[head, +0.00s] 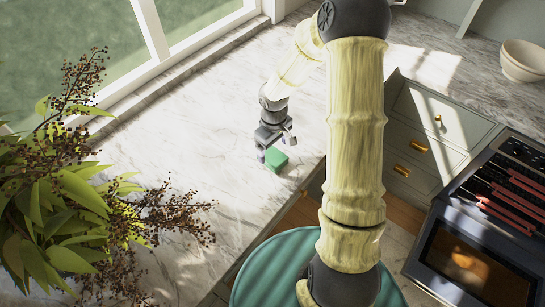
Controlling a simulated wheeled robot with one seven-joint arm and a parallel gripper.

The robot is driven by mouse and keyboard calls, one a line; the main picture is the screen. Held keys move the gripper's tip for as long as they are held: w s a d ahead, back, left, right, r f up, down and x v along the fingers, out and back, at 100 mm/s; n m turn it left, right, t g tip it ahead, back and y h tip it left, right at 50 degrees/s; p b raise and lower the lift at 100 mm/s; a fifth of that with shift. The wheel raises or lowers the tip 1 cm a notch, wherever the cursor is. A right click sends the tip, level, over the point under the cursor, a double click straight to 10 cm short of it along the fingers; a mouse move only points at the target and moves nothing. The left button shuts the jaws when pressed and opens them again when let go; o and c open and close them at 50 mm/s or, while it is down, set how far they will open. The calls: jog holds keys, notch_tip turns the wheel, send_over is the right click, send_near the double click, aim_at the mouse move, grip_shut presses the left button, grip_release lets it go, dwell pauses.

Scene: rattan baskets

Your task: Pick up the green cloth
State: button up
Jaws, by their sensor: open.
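The green cloth (277,161) looks like a small folded green block lying on the pale marble counter (205,150), near its front edge. My gripper (268,152) is right at the cloth, above and slightly to its left. Its jaws are open. The gripper hides part of the cloth's upper left side, and I cannot tell whether the fingers touch it.
A leafy plant with dark berries (75,200) spreads over the counter at the left. A window (185,25) is behind the counter. Pale bowls (522,60) stand at the far right. A stove (485,215) and drawers (430,130) are at the right. Counter behind my gripper is clear.

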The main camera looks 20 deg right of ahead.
aim_at(274, 155)
jog(key=shift+f+p, duration=0.65)
jog(key=shift+f, duration=1.95)
jog(key=c, duration=1)
jog(key=shift+c, duration=0.2)
jog(key=shift+r, duration=0.15)
notch_tip(274, 155, up, 10)
jog(key=shift+f+b, duration=0.1)
jog(key=shift+b, duration=0.4)
